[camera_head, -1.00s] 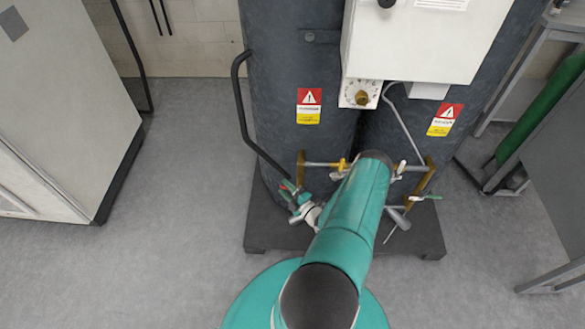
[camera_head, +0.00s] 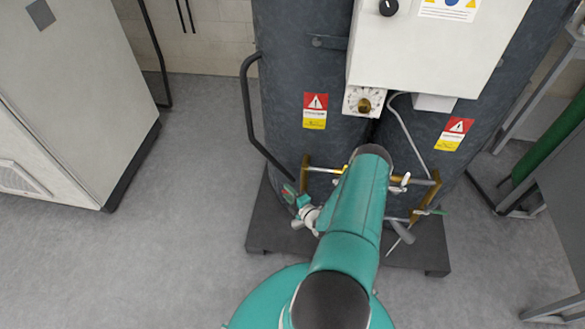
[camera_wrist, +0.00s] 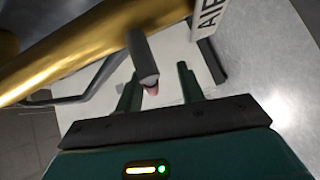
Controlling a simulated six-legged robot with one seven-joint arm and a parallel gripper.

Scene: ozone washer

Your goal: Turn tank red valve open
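In the wrist view my gripper (camera_wrist: 160,88) is open, with its two dark green fingers apart. A grey rounded bar (camera_wrist: 143,58) reaches down between the fingertips, with a small red-pink piece (camera_wrist: 151,89) at its lower end. That piece may be part of the red valve; most of it is hidden. I cannot tell whether the fingers touch it. In the head view my teal and white wrist (camera_head: 307,214) is low in front of the left dark grey tank (camera_head: 280,75), partly hidden by my arm. The valve's setting cannot be seen.
A gold pipe (camera_wrist: 75,45) crosses the wrist view's upper left, beside a white "AIR" label (camera_wrist: 208,18).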

